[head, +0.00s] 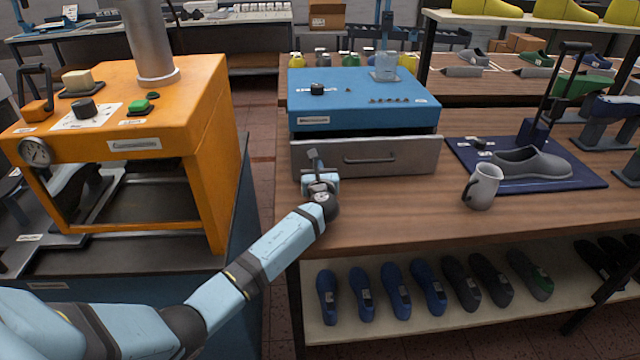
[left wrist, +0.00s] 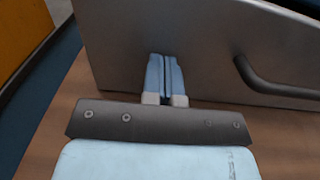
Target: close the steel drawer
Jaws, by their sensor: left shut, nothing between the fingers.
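The steel drawer (head: 410,158) is in the blue box-shaped unit (head: 362,95) on the wooden bench. Its grey front stands out a little from the blue body, with a dark gap above it. A bar handle (head: 369,160) crosses the front's middle. My left gripper (head: 315,163) is at the left end of the drawer front, fingers shut and empty. In the left wrist view its fingertips (left wrist: 164,62) point at the plain steel face (left wrist: 205,35), left of the handle (left wrist: 275,85). I cannot tell whether they touch it. My right gripper is out of view.
A grey mug (head: 483,187) stands right of the drawer, beside a blue mat (head: 590,182) holding a grey shoe (head: 532,163). An orange press (head: 160,130) stands left across a gap. The bench top (head: 400,220) before the drawer is clear.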

